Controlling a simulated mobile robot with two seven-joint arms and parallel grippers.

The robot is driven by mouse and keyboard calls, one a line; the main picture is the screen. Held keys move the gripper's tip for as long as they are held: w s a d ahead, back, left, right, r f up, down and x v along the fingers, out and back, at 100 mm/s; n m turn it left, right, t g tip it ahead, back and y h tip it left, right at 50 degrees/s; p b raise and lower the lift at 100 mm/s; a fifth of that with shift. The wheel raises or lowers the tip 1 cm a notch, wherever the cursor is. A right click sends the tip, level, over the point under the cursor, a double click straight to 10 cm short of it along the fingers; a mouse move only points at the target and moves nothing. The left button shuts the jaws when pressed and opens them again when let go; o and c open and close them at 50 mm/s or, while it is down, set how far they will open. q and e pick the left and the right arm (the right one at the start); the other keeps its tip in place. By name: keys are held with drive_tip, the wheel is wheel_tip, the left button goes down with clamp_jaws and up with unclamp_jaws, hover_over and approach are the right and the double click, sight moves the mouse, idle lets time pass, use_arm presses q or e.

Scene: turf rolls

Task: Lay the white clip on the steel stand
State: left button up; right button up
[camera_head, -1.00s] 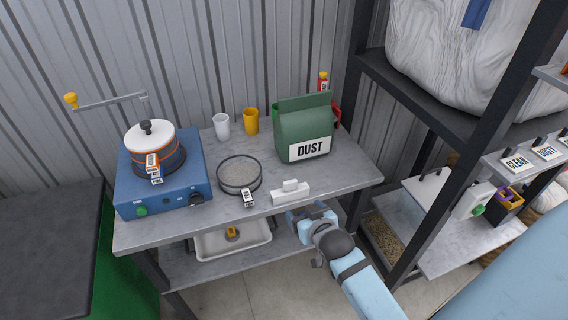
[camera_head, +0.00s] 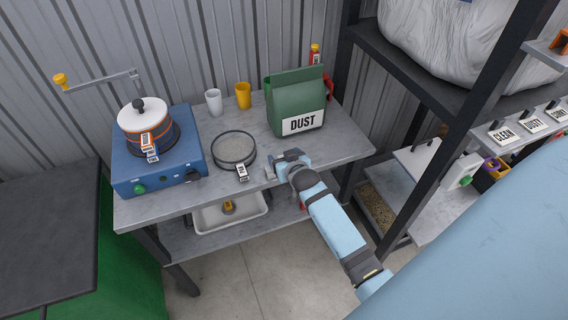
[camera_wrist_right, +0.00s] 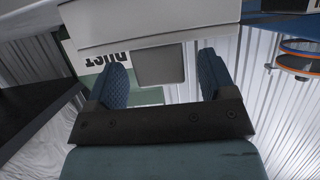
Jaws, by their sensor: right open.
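In the right wrist view the white clip (camera_wrist_right: 150,22) is a pale block across the top, with a grey-white tab reaching down between my fingers. My right gripper (camera_wrist_right: 162,80) is open there, with one blue finger on each side of the tab; I cannot tell whether either touches it. It is at the front edge of the grey metal table (camera_head: 225,190). I cannot tell whether this table is the steel stand. My left gripper is not in view.
The green DUST bag (camera_head: 297,103) stands just behind my right gripper. A round sieve (camera_head: 234,149) is to its left, then the blue burner unit (camera_head: 160,165) with a pot. Two cups stand at the back. A dark rack (camera_head: 425,125) rises on the right.

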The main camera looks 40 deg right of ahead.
drive_tip(key=x, duration=0.2)
drive_tip(key=shift+w+d+f, duration=0.1)
drive_tip(key=shift+w+f, duration=0.05)
drive_tip(key=shift+w, duration=0.1)
drive_tip(key=c, duration=1.1)
